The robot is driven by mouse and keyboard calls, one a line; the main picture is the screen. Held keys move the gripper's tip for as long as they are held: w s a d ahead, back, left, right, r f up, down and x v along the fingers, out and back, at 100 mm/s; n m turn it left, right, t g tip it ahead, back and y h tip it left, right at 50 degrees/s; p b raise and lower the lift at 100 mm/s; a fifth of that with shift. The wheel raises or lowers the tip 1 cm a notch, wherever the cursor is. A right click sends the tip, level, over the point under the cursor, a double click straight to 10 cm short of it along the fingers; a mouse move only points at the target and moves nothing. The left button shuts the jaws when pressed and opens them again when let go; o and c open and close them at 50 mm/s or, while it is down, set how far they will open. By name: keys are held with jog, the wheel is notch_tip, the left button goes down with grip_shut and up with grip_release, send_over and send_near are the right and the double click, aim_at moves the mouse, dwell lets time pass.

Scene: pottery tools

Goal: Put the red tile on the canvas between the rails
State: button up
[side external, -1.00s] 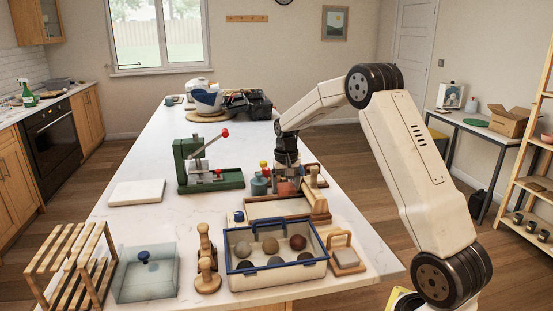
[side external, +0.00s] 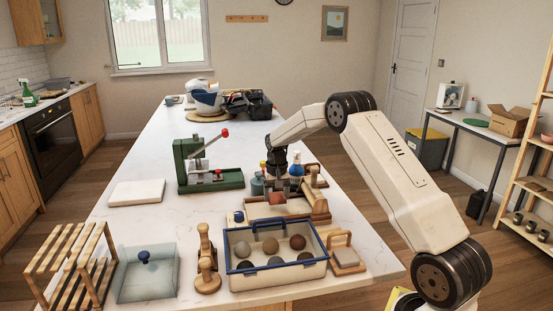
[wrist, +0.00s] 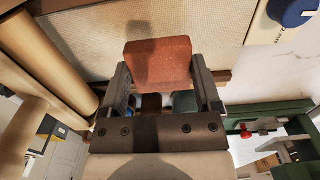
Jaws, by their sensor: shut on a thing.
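My gripper (side external: 277,186) is shut on the red tile (wrist: 158,62), with one finger on each side of it in the wrist view. In the side view the red tile (side external: 277,197) hangs below the fingers, over the near part of the canvas board. The pale canvas (wrist: 215,25) lies beneath and beyond the tile in the wrist view, and also shows in the side view (side external: 258,211). A wooden roller (wrist: 45,60) runs along the canvas's left side in the wrist view. I cannot tell whether the tile touches the canvas.
A green press (side external: 205,165) stands left of the board. A blue-rimmed bin of balls (side external: 275,285) is in front.

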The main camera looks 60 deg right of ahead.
aim_at(276, 196)
jog(key=shift+w+f, duration=0.1)
jog(key=shift+f, duration=1.55)
jog(key=shift+f, duration=0.15)
jog(key=o, duration=1.1)
notch_tip(276, 196, up, 12)
jog(key=shift+r, duration=0.15)
